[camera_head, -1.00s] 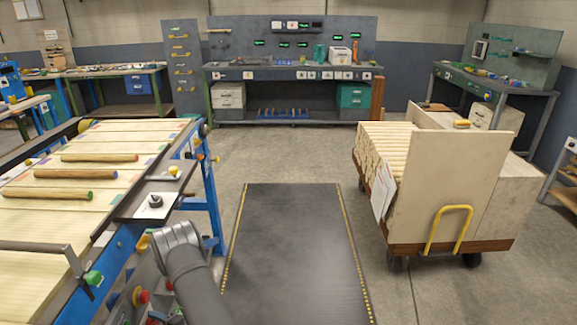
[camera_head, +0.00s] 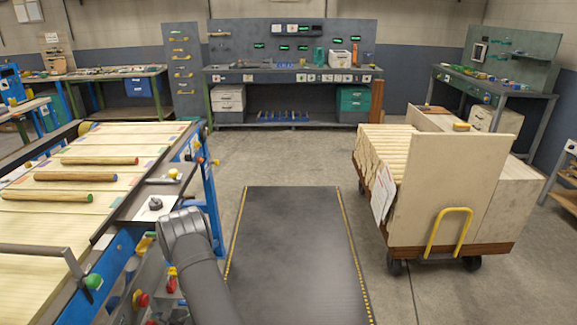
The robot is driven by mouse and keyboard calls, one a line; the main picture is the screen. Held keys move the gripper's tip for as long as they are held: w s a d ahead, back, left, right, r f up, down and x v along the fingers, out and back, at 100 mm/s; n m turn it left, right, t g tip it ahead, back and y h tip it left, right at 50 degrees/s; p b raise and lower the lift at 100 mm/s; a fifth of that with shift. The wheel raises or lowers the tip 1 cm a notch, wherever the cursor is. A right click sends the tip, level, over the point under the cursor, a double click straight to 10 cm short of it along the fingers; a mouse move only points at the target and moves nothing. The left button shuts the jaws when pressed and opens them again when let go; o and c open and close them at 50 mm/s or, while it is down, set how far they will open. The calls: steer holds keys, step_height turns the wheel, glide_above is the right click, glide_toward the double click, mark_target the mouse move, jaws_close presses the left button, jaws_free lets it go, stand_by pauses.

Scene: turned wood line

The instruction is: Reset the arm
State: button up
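Part of my grey arm (camera_head: 188,245) shows at the bottom, left of centre, beside the front edge of the blue-framed line. Its rounded joint is near a white plate with a dark knob (camera_head: 155,204). My gripper is not visible in this view.
A dark mat (camera_head: 295,260) with yellow edge marks covers the floor in the middle and is clear. A wheeled cart (camera_head: 450,195) with wooden panels and stacked wood stands at right. A grey workbench (camera_head: 290,75) stands at the back. A red button (camera_head: 140,298) is near my arm.

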steer(key=shift+w+m+g, duration=0.2)
steer(key=shift+m+g, duration=0.9)
steer(key=shift+m, duration=0.5)
